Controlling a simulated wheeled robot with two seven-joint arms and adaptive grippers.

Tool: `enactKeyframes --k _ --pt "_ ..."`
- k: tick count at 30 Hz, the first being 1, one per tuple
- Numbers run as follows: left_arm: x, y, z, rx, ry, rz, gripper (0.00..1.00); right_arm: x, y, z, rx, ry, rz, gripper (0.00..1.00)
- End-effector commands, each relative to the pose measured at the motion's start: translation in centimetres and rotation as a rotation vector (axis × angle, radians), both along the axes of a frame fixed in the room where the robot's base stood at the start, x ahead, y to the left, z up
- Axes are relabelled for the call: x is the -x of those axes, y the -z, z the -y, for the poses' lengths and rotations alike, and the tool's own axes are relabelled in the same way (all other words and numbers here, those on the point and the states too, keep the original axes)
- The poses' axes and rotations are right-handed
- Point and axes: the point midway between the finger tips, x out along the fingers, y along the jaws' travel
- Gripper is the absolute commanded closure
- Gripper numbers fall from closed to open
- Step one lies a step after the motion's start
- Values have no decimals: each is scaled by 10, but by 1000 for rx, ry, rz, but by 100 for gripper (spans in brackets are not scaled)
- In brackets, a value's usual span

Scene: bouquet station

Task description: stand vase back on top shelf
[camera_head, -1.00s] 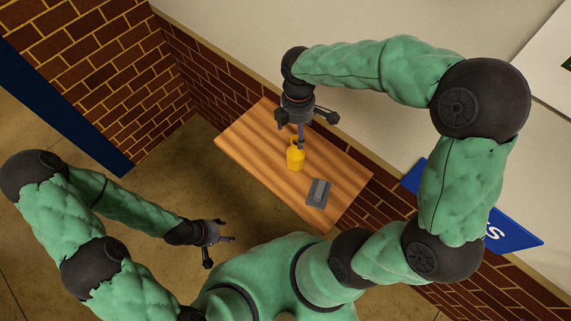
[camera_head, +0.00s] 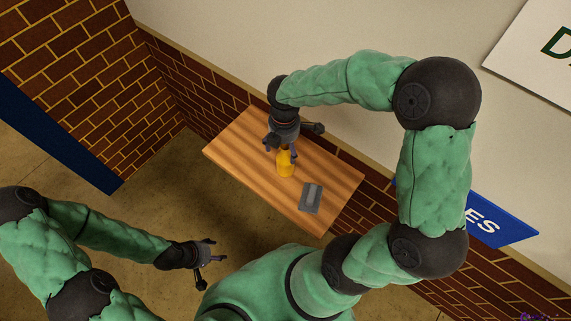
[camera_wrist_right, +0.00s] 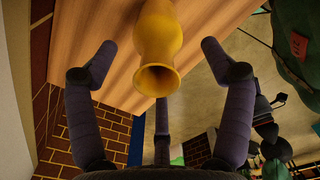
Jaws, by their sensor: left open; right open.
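The yellow vase (camera_head: 285,165) stands upright on the wooden shelf (camera_head: 240,143), near its middle. In the right wrist view the vase (camera_wrist_right: 158,45) shows its round mouth toward the camera. My right gripper (camera_head: 286,148) is at the vase's upper part and hides some of it in the head view. In the right wrist view the right gripper (camera_wrist_right: 158,55) has its fingers spread wide, with the vase between them and clear gaps on both sides. My left gripper (camera_head: 212,261) is open and empty, low at the left, away from the shelf.
A grey flat object (camera_head: 311,197) lies on the shelf to the right of the vase. Brick walls (camera_head: 170,65) stand behind and to the left. A blue sign (camera_head: 490,222) is at the right. The left end of the shelf is clear.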

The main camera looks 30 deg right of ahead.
Motion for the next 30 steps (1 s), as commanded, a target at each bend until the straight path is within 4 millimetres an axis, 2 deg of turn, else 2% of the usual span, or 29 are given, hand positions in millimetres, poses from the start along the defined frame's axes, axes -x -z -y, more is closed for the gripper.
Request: enactKeyframes --k 1,7,15,16,17,24,25,30 --pt "0 5 0 0 0 0 41 1 10 0 0 0 -3 18" --pt "0 16 0 0 0 0 41 0 38 0 0 0 -2 18" --pt "0 16 0 0 0 0 41 -1 41 0 0 0 0 18" --pt "0 16 0 0 0 0 41 -1 41 0 0 0 0 21" --pt "0 16 0 0 0 0 41 -1 41 0 0 0 0 30" --pt "0 16 0 0 0 0 41 0 42 0 0 0 -2 98" --pt "0 16 0 0 0 0 41 0 42 0 -1 0 -2 100" --pt "0 16 0 0 0 0 41 0 42 -1 -1 0 -3 100"
